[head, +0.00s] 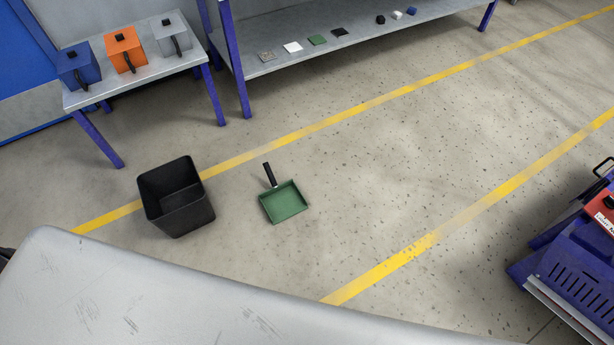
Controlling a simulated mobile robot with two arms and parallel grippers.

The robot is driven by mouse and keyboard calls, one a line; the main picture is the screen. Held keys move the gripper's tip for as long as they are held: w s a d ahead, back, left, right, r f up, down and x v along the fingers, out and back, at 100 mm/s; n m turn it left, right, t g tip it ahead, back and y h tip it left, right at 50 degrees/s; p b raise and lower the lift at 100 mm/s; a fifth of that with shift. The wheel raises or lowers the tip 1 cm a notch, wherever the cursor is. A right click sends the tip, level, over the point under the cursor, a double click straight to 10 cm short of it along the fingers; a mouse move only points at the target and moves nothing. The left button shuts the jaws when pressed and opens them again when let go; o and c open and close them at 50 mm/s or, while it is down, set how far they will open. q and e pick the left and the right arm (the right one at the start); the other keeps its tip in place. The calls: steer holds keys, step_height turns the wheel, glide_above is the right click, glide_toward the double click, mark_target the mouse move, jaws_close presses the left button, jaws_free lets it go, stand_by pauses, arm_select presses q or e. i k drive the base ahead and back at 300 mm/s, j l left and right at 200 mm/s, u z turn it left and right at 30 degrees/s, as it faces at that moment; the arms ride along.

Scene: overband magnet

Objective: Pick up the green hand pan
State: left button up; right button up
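The green hand pan (284,202) lies on the concrete floor near the middle of the head view. Its pan is a shallow green tray, and its black handle points away from me, up and slightly left. It lies just inside the yellow floor line, right of a black bin, and nothing touches it. Neither of my grippers can be made out in the head view. A small dark shape at the left edge is too cut off to identify.
The open black bin (182,216) stands left of the pan. A small table (141,77) at the upper left holds blue, orange and grey boxes. A long bench (290,58) carries small flat pieces and blocks. A blue machine (580,270) stands at right. The floor between is open.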

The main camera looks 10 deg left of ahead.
mark_target(284, 201)
steer(key=u, duration=0.7)
steer(key=i+l+u, duration=0.15)
steer(key=i+l, duration=0.2)
steer(key=i, duration=0.15)
